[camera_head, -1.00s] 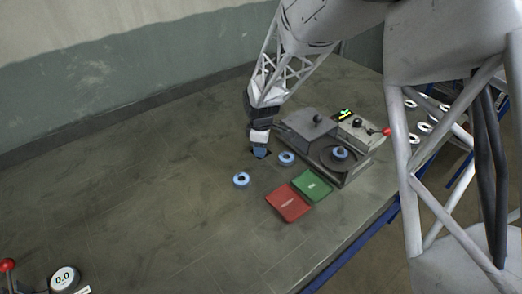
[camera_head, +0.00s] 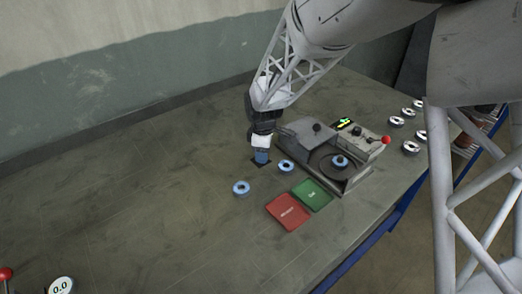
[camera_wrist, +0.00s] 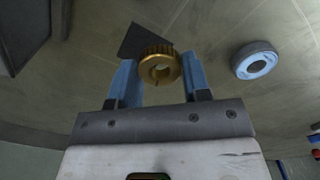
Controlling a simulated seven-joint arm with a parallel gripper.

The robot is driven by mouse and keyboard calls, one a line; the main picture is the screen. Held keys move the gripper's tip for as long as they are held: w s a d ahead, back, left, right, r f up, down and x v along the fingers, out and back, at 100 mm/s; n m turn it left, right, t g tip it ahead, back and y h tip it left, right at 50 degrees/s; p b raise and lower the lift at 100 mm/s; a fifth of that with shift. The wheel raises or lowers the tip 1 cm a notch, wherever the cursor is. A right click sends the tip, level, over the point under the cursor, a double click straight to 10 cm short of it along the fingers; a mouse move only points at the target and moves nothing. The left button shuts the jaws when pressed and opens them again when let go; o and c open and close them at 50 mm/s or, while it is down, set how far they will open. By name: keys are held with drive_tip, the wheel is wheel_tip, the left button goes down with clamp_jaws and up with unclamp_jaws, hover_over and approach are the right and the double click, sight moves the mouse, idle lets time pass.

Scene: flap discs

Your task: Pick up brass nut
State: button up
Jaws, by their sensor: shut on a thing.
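The brass nut (camera_wrist: 159,69) is a gold ring with a ridged edge. In the wrist view it sits between the two blue fingertips of my gripper (camera_wrist: 158,80), which is shut on it. In the head view my gripper (camera_head: 261,158) points down over a small dark square (camera_head: 262,164) on the table. The nut is hidden by the fingers there. The dark square also shows behind the nut in the wrist view (camera_wrist: 133,38).
A blue ring (camera_head: 286,167) lies just right of my gripper, another (camera_head: 241,188) lower left. A grey machine (camera_head: 305,134) with a red-knobbed lever stands right. Red (camera_head: 287,211) and green (camera_head: 312,194) pads lie in front. The table's left side is largely clear.

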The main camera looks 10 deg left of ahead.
drive_tip(key=s+d, duration=0.1)
drive_tip(key=s, duration=0.3)
drive_tip(key=s+d, duration=0.2)
drive_tip(key=s, duration=0.2)
drive_tip(key=s+d+r, duration=0.1)
drive_tip(key=s+d, duration=0.1)
drive_tip(key=s, duration=0.2)
drive_tip(key=shift+s+r, duration=0.1)
drive_tip(key=shift+s, duration=0.1)
drive_tip(key=shift+d, duration=0.1)
idle(0.3)
drive_tip(key=w+d+r, duration=0.3)
drive_tip(key=w+d, duration=0.4)
drive_tip(key=d, duration=0.1)
wheel_tip(320, 180, up, 3)
hover_over(341, 156)
drive_tip(key=shift+w+d, duration=0.1)
drive_tip(key=shift+w, duration=0.05)
drive_tip(key=shift+f, duration=0.1)
idle(0.4)
drive_tip(key=shift+f, duration=1.6)
drive_tip(key=shift+f, duration=0.8)
idle(1.6)
